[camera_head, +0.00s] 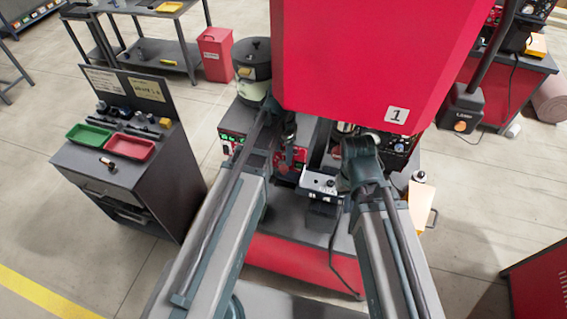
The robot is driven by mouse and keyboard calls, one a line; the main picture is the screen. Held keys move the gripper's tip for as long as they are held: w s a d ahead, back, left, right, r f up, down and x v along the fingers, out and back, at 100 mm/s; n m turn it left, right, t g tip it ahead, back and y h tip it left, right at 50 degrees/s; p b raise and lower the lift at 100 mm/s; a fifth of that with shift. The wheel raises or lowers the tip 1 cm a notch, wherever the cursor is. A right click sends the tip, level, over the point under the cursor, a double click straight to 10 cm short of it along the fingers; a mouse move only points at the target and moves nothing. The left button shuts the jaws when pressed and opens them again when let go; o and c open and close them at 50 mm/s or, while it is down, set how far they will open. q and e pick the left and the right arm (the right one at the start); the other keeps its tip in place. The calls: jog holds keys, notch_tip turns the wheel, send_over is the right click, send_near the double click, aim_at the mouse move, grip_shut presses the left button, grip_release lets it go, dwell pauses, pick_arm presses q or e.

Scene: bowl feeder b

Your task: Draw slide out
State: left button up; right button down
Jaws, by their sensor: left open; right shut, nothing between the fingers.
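A light metal block with dark holes (318,182), which looks like the slide, sits at the front middle of the red machine's deck. A dark box-shaped part is below it. My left gripper (289,153) points down to the left of the block and stands open; its fingertips are small and hard to make out. My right gripper (346,131) is by the right side of the block, shut and empty, partly hidden by its own wrist. I cannot tell whether either gripper touches the block.
A large red hood (365,55) overhangs the deck and hides its back. A bowl feeder (252,68) stands at the back left. A dark cart (130,185) at left carries a green tray (88,137) and a red tray (130,146). A cable hangs down the machine's front.

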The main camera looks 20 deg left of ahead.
aim_at(283, 167)
pick_arm(q)
jog(key=shift+w+m, duration=0.35)
jog(key=shift+m, duration=0.05)
jog(key=shift+f, duration=0.1)
notch_tip(283, 167, down, 7)
jog(key=b, duration=0.7)
jog(key=shift+f+b, duration=0.2)
jog(key=shift+b, duration=0.1)
grip_shut()
dwell(0.9)
